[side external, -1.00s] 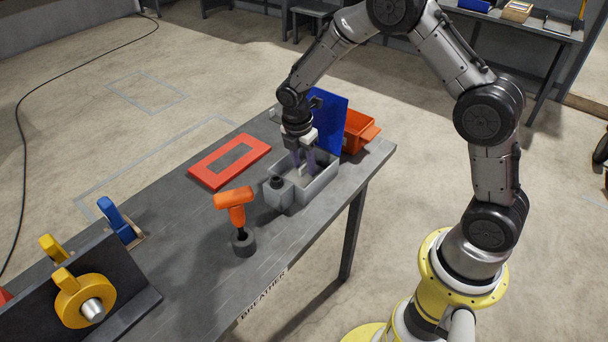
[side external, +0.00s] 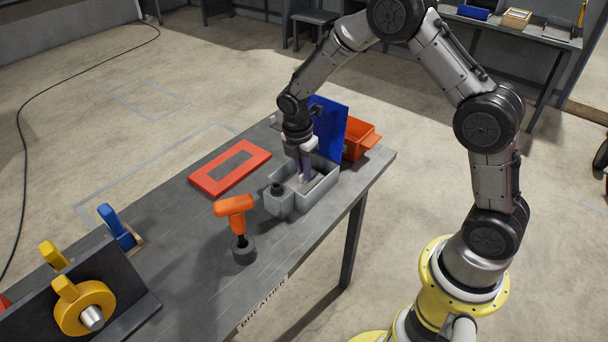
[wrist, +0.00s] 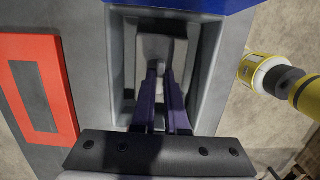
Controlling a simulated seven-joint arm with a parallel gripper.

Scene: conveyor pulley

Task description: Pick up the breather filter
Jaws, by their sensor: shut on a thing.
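My gripper (side external: 306,176) reaches down into an open grey box (side external: 325,186) on the bench. In the wrist view my gripper (wrist: 161,74) has its two purple fingers brought together on a small pale part, which I take to be the breather filter (wrist: 158,66). Only a little of the filter shows between the fingertips, inside the box. The fingers and box walls hide most of the filter in the side view. I cannot tell whether it touches the box floor.
A blue panel (side external: 331,125) stands behind the box, with an orange bin (side external: 358,138) beyond. A red frame (side external: 230,168) lies to the left. An orange-handled tool (side external: 235,205) stands in front. A yellow wheel (side external: 85,305) is at lower left.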

